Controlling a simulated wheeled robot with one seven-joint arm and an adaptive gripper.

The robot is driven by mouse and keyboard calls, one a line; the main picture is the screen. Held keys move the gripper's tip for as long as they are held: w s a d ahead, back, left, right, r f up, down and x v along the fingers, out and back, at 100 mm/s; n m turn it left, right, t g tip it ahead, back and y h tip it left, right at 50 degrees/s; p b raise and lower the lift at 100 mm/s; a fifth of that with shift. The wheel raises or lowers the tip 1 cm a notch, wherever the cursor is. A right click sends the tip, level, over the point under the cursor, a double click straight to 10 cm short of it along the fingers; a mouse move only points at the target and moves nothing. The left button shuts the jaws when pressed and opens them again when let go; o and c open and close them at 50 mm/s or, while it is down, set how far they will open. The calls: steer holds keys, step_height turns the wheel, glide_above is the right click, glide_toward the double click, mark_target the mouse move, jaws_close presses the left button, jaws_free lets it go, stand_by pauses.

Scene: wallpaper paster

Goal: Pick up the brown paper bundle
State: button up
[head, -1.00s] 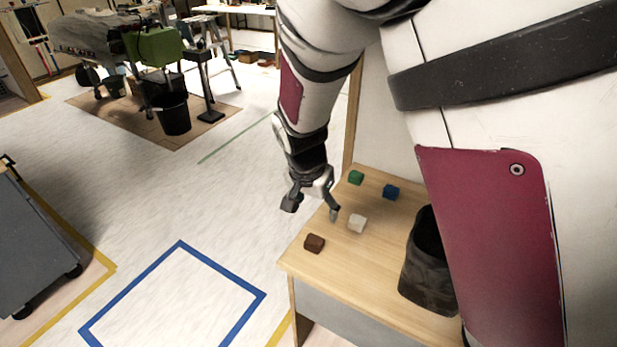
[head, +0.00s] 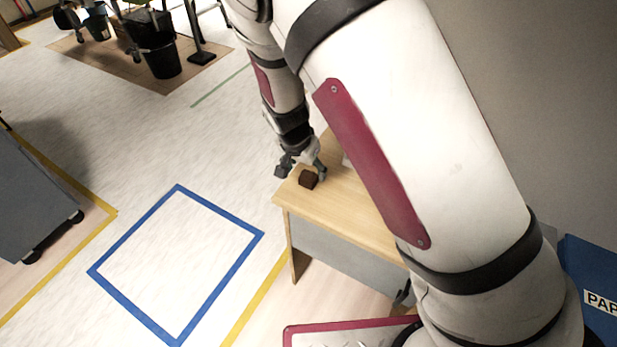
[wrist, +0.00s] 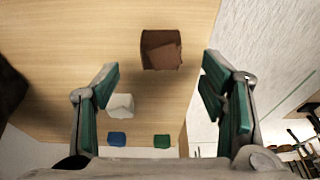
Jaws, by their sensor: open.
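The brown paper bundle (head: 308,179) lies on the near corner of the wooden tabletop (head: 350,208). My gripper (head: 299,172) is open and empty, close to the bundle in the head view. In the wrist view the brown bundle (wrist: 161,50) sits ahead of the gap between my two spread fingers (wrist: 160,82), roughly centred between them. The fingers do not appear to touch it. I cannot tell the exact height of the fingertips above the tabletop.
In the wrist view a white bundle (wrist: 121,105), a blue one (wrist: 117,139) and a green one (wrist: 162,141) lie on the tabletop. A dark container (wrist: 10,85) is at the left edge. A blue bin (head: 595,285) stands at right in the head view. The taped floor square (head: 180,265) is clear.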

mark_target(308, 176)
steer(key=x, duration=0.4)
steer(key=shift+f, duration=0.25)
steer(key=c, duration=1)
steer(key=shift+r, duration=0.1)
